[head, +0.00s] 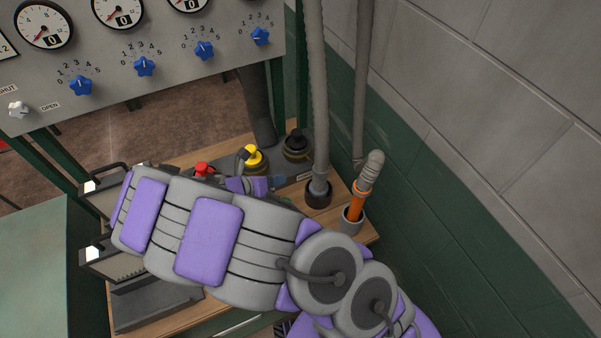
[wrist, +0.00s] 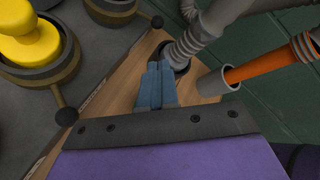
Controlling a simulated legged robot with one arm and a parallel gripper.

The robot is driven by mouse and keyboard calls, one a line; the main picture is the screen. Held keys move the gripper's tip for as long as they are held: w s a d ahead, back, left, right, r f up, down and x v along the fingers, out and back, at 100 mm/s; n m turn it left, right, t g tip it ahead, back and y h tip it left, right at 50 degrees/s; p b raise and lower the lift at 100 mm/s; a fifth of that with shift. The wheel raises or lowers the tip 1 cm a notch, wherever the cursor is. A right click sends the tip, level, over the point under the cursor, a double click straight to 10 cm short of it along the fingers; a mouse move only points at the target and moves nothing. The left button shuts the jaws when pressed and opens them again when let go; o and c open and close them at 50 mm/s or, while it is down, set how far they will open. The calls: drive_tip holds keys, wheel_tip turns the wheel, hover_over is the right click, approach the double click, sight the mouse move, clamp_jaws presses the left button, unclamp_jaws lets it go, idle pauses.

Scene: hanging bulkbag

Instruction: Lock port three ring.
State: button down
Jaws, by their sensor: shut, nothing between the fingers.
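A row of capped ports stands on the dark panel on the wooden bench: a red cap (head: 202,169), a yellow cap (head: 252,157) and a black port (head: 296,147). I cannot read which is port three. In the wrist view the yellow cap (wrist: 30,40) sits in a dark ring (wrist: 72,68) with a ball-ended handle (wrist: 67,116). Part of the black port's ring (wrist: 112,8) shows at the top, with its own ball-ended handle (wrist: 157,21). My gripper (wrist: 158,68) is shut and empty, right of the yellow port's handle and apart from it. My arm hides much of the bench in the head view.
A grey corrugated hose (head: 318,100) rises from a dark socket (head: 319,193) right of the ports. An orange-necked hose (head: 357,205) stands in a grey socket beside it. The wall (head: 480,200) closes the right side. A gauge panel (head: 150,60) with blue knobs is upper left.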

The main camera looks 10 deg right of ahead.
drive_tip(key=w+d+f+n+b, duration=0.1)
drive_tip(key=w+d+f+n, duration=0.1)
drive_tip(key=d+n, duration=0.1)
drive_tip(key=w+d+f+n+h+b, duration=0.1)
drive_tip(key=w+d+f+n+b, duration=0.1)
drive_tip(key=d+f+n, duration=0.1)
drive_tip(key=w+d+f+n+h+b, duration=0.1)
drive_tip(key=w+d+f+n, duration=0.1)
drive_tip(key=d+f+n, duration=0.1)
drive_tip(key=shift+w+d+n, duration=0.35)
drive_tip(key=shift+d+n, duration=0.05)
drive_tip(key=shift+d, duration=0.05)
drive_tip(key=shift+r, duration=0.1)
idle(0.4)
drive_tip(key=d+p, duration=0.1)
drive_tip(key=p, duration=0.2)
drive_tip(key=shift+d+r, duration=0.15)
drive_tip(key=shift+d, duration=0.05)
drive_tip(key=shift+w+d+p, duration=0.1)
drive_tip(key=shift+d+p, duration=0.4)
drive_tip(key=shift+p, duration=0.2)
drive_tip(key=shift+d+f, duration=0.2)
drive_tip(key=shift+a, duration=0.1)
drive_tip(key=p+v, duration=0.4)
drive_tip(key=v, duration=1.3)
drive_tip(key=shift+a, duration=0.15)
